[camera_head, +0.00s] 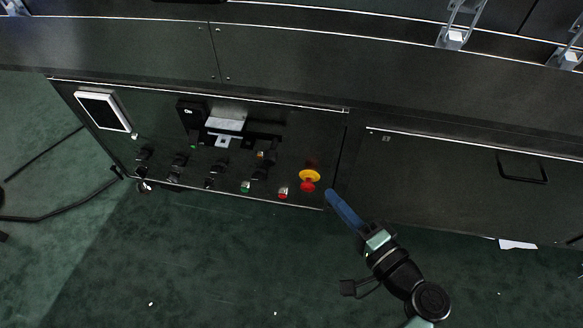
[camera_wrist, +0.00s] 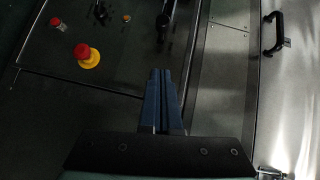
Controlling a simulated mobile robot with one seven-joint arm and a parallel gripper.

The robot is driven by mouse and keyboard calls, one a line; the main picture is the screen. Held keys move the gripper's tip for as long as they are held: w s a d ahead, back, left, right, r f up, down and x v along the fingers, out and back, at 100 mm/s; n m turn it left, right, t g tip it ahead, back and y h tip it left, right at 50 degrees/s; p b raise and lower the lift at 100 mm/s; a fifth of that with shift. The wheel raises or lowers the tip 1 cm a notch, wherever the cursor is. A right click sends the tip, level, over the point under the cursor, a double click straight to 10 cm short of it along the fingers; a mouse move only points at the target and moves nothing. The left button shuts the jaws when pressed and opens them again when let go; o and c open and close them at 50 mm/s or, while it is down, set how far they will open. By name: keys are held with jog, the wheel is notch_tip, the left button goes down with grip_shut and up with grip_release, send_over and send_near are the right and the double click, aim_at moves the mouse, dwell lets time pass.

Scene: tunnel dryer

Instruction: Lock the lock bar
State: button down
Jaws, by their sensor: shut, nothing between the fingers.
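My gripper (camera_head: 329,193) has long blue fingers pressed together and empty. It is just right of the yellow-and-red emergency stop (camera_head: 309,178), near the right edge of the black control panel. In the wrist view the closed fingertips (camera_wrist: 160,72) point up toward the panel edge, apart from anything I can make out. I cannot clearly pick out the lock bar. A dark horizontal bar (camera_head: 262,137) crosses the panel behind pale plates, and a dark rod-like part (camera_wrist: 162,25) stands beyond my fingertips in the wrist view. I cannot tell if either is the lock bar.
The panel carries a red button (camera_head: 283,192), a green button (camera_head: 245,186), several black knobs and a white-framed screen (camera_head: 102,110). A black handle (camera_head: 522,168) is on the right-hand door. Cables lie on the green floor at left. The floor in front is mostly clear.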

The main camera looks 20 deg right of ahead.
jog(key=w+a+b, duration=0.2)
jog(key=w, duration=0.4)
jog(key=w+a+f+b, duration=0.1)
jog(key=w+a+b, duration=0.1)
jog(key=w, duration=0.4)
jog(key=shift+a+f+b, duration=0.3)
jog(key=shift+a+b, duration=0.1)
jog(key=shift+w+a, duration=0.1)
jog(key=w+a, duration=0.3)
jog(key=a, duration=0.2)
jog(key=shift+w+a+p, duration=0.3)
jog(key=shift+w, duration=0.1)
